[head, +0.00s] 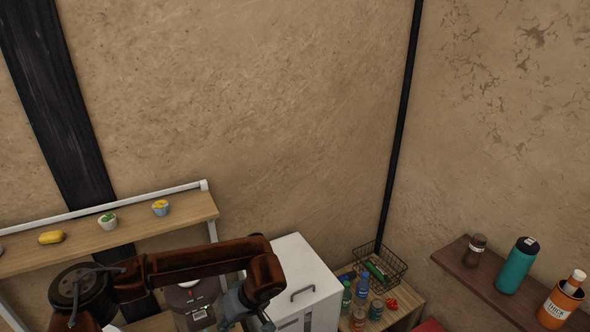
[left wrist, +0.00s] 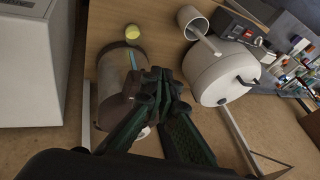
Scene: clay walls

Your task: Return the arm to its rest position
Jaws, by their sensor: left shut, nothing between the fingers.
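My left arm crosses the lower left of the head view, bent at the elbow. Its gripper (head: 238,306) hangs low near the bottom edge, in front of the white cabinet (head: 304,262) and beside a dark round-lidded appliance (head: 190,297). In the left wrist view the two dark fingers (left wrist: 163,78) meet at their tips, shut and with nothing held. They point toward a wooden surface (left wrist: 160,50) and partly cover a brown-grey cylindrical appliance (left wrist: 115,85). My right gripper is in neither view.
A wooden shelf (head: 130,235) runs behind my left arm, with a yellow fruit (head: 51,237) and potted plants. A wire basket (head: 380,264) and bottles stand on a low table. A wall shelf (head: 468,277) holds a teal bottle (head: 516,266). A white cooker (left wrist: 220,75) is near the fingers.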

